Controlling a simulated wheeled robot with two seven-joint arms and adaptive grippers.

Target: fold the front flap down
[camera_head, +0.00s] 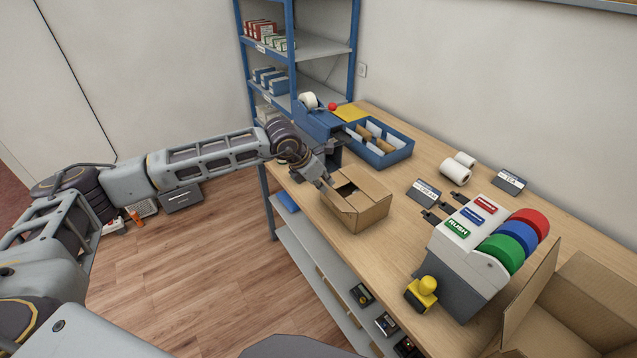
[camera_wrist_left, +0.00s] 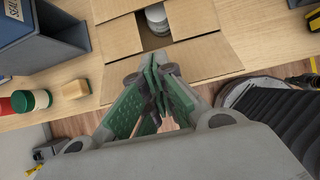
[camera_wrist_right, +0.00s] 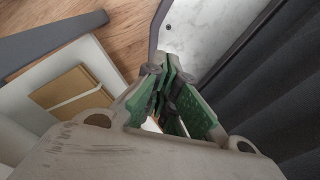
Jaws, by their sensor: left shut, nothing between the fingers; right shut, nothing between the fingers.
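An open cardboard carton (camera_head: 362,212) stands on the counter, and it also shows in the left wrist view (camera_wrist_left: 118,36). Side flaps lie inward beside a gap, through which a stacked grey-white round item (camera_wrist_left: 157,18) shows. The front flap (camera_wrist_left: 208,58) sticks outward from the near edge, partly hidden by my fingers. My left gripper (camera_head: 324,183) is shut and empty at the carton's left side. In the left wrist view its fingertips (camera_wrist_left: 152,72) overlap the flap; contact is unclear. My right gripper (camera_wrist_right: 166,76) is shut and empty, away from the carton, and shows only in its wrist view.
A blue divided tray (camera_head: 384,152) and a blue dispenser (camera_head: 318,122) stand behind the carton. A label unit with coloured rolls (camera_head: 465,245) and a yellow-handled stamp (camera_head: 422,294) are to its right. Another open carton (camera_head: 570,310) fills the lower right corner.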

